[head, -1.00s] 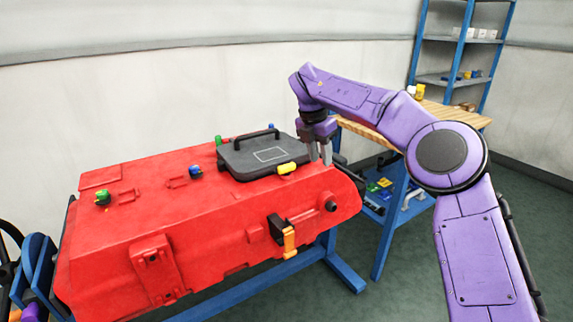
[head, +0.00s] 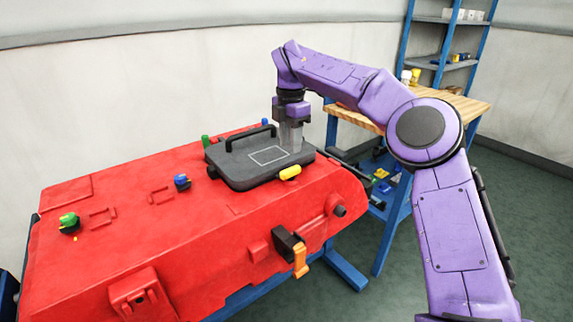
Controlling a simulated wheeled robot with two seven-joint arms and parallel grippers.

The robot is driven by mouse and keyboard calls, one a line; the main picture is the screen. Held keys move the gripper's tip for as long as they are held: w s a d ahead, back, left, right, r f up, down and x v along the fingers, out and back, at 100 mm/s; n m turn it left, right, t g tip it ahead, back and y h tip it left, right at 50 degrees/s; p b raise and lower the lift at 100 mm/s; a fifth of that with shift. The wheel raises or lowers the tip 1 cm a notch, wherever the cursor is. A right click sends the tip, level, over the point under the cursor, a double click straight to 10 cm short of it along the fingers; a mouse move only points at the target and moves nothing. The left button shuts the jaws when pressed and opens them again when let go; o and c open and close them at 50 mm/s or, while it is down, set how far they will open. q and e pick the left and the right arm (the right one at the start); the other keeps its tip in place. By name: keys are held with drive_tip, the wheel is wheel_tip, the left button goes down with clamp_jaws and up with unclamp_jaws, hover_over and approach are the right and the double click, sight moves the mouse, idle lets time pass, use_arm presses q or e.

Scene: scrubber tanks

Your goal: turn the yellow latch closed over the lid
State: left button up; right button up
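The dark grey lid (head: 232,168) with a black handle lies flat on top of the red tank (head: 110,220). The yellow latch (head: 290,173) sits at the lid's front right edge; how far it reaches over the lid is too small to tell. Other latches are blue (head: 181,180) and green (head: 206,141), around the lid. My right gripper (head: 290,148) points down at the lid's right end, behind the yellow latch and apart from it in the picture. Its fingers show close together, and their gap is unclear. My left gripper is not in view.
An orange-handled part (head: 300,260) sticks out from the tank's front. A green knob (head: 69,220) stands at the tank's left. A wooden-topped bench (head: 455,105) and a blue shelf (head: 440,62) stand behind on the right. The floor at right is clear.

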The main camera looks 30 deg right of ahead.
sight(291, 169)
wheel_tip(291, 169, down, 8)
drive_tip(key=shift+r+b, duration=0.1)
drive_tip(key=shift+b, duration=0.35)
drive_tip(key=shift+d, duration=0.1)
clamp_jaws()
